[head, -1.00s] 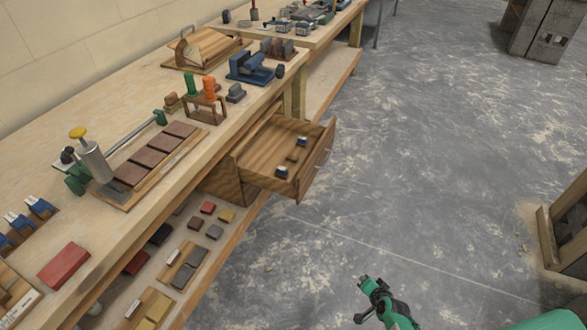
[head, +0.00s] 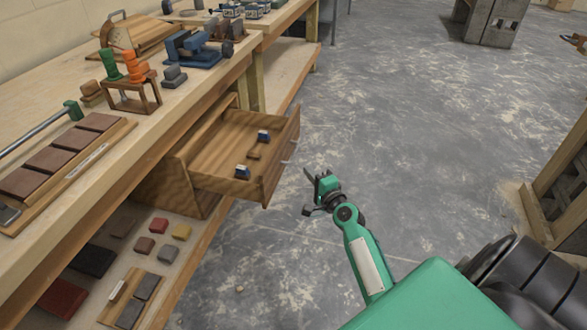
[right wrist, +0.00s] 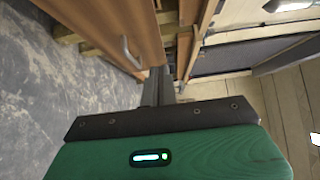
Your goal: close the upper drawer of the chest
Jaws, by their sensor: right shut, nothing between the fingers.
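The upper drawer (head: 232,182) of the chest (head: 172,188) stands pulled out beneath the workbench in the head view. A few small blue-and-white and brown items lie inside it. Its front with a metal handle (head: 289,160) faces right, toward my right gripper. My right gripper (head: 308,176) is shut and empty, just right of the drawer front, and looks apart from it. In the right wrist view the shut fingers (right wrist: 158,85) point toward the drawer front (right wrist: 110,28), whose handle (right wrist: 131,52) shows at upper left. My left gripper is not in view.
The workbench (head: 190,120) runs along the left and carries a blue vise (head: 192,47), a tool rack (head: 133,97) and brown blocks. Its lower shelf (head: 200,235) holds several small blocks. The floor (head: 400,120) right of the drawer is clear. A wooden frame (head: 545,205) stands at far right.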

